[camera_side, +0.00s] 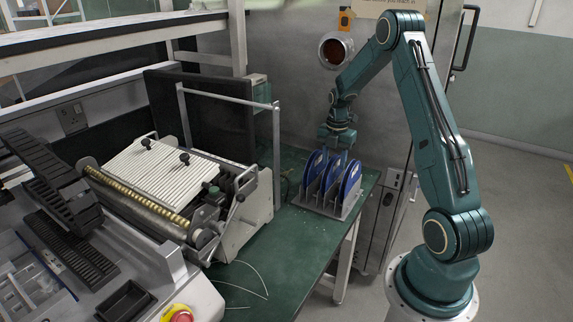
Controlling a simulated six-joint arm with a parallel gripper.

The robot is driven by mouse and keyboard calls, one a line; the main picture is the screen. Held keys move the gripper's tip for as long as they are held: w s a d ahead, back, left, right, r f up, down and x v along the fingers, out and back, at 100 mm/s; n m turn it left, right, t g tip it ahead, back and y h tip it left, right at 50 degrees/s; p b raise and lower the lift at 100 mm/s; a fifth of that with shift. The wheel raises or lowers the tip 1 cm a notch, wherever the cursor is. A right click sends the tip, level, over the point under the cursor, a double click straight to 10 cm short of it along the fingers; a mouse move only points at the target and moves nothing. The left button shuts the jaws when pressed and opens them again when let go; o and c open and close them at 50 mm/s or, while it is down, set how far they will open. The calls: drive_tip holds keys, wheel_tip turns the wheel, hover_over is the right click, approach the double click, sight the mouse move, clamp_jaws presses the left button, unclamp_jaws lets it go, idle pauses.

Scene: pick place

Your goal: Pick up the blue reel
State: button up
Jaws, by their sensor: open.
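Three blue reels stand upright side by side in a grey rack (323,209) at the back right of the green bench. They are the left blue reel (313,167), the middle blue reel (331,175) and the right blue reel (351,178). My gripper (336,146) is open and points down at the reels' top edges, nearer the middle and right ones. The fingers are small and dark here. I cannot tell whether they touch a reel or stand astride one.
A machine with a ribbed white top (150,172) and a metal frame stands left of the rack. The green bench top (265,262) is mostly clear in front, with thin loose wires. A metal cabinet (385,135) stands close behind the rack. A red button (181,316) is at the front.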

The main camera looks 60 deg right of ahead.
drive_tip(key=shift+f, duration=1.15)
clamp_jaws()
